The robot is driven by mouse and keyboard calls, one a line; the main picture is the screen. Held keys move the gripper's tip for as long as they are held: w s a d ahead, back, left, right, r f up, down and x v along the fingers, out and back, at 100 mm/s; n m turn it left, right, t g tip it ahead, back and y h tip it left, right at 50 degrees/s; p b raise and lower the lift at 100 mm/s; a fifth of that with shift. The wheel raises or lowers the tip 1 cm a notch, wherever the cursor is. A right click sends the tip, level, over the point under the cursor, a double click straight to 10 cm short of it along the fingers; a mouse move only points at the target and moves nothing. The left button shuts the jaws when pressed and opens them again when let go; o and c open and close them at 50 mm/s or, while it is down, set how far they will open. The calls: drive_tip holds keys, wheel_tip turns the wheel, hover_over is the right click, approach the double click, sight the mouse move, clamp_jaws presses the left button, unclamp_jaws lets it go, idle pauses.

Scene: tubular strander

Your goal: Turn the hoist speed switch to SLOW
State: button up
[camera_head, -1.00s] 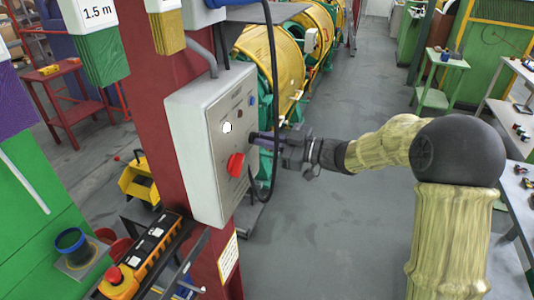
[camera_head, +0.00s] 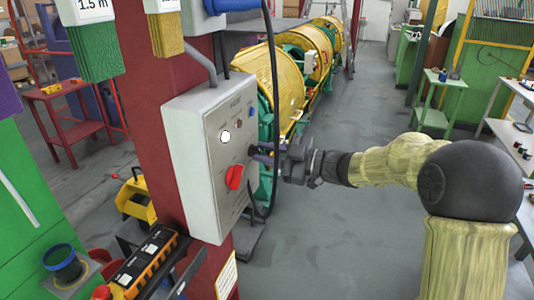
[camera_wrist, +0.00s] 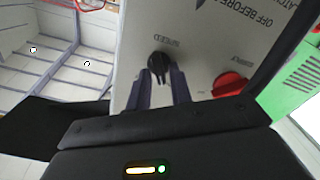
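The grey control box (camera_head: 205,185) is mounted on a red column in the head view. In the wrist view its face (camera_wrist: 205,35) appears upside down. There the black speed switch (camera_wrist: 159,64), labelled SPEED, lies between the tips of my gripper (camera_wrist: 160,78). The fingers stand apart, one on each side of the switch, with pale panel showing between them. I cannot tell whether the tips touch it. In the head view my gripper (camera_head: 264,152) reaches the box face from the right and largely hides the switch. The text at the switch positions is not readable.
A red rotary knob (camera_head: 234,177) sits close to the speed switch; it also shows in the wrist view (camera_wrist: 230,84). A white round element (camera_head: 225,136) is above it. A dark cable (camera_head: 274,90) hangs beside my gripper. Open floor (camera_head: 345,160) lies to the right.

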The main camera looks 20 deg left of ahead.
drive_tip(key=shift+o, duration=0.6)
drive_tip(key=s+d+b, duration=0.1)
drive_tip(key=d+b, duration=0.3)
drive_tip(key=d, duration=1.3)
drive_tip(key=shift+s+d, duration=0.15)
drive_tip(key=shift+d, duration=0.05)
